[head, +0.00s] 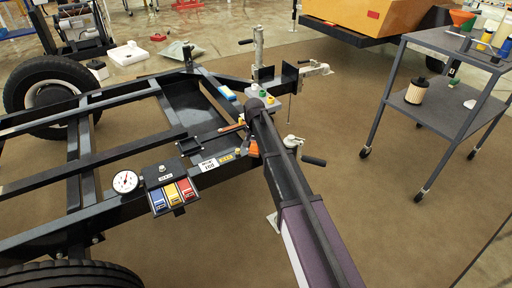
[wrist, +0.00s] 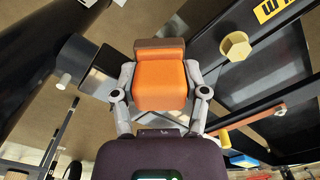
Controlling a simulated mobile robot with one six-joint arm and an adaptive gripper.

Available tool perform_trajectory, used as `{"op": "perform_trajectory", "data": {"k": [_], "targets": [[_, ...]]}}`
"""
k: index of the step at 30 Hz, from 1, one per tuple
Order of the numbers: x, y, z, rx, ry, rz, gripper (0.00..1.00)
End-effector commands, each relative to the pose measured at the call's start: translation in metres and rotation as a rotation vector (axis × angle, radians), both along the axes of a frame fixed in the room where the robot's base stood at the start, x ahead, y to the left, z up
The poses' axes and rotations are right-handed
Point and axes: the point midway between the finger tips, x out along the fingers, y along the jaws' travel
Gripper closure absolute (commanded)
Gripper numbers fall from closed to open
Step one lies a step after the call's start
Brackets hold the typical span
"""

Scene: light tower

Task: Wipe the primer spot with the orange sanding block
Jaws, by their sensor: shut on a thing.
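The orange sanding block (wrist: 160,85) is held between the two grey fingers of my gripper (wrist: 160,74) in the wrist view. It has a brown face at its far end. An orange patch left of my arm in the head view (head: 252,149), which looks like the block, is partly hidden by my arm. The block is over or beside the black trailer frame (head: 110,160); I cannot tell whether it touches the frame. I cannot make out the primer spot in either view.
A gauge (head: 125,181) and a box with blue, yellow and red switches (head: 173,195) sit on the frame. A yellow hex bolt head (wrist: 235,46) and a copper-coloured strip (wrist: 250,118) are right of the block. A grey cart (head: 440,110) stands right; floor between is clear.

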Motion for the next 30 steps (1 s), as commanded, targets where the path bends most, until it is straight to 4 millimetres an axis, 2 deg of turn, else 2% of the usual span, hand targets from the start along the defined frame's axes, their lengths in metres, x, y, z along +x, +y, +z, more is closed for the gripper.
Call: {"op": "perform_trajectory", "data": {"k": [14,30], "targets": [[-0.001,0.005,-0.001,0.004,0.002,0.002,0.80],[0.026,0.021,0.001,0.002,0.001,0.001,0.80]]}}
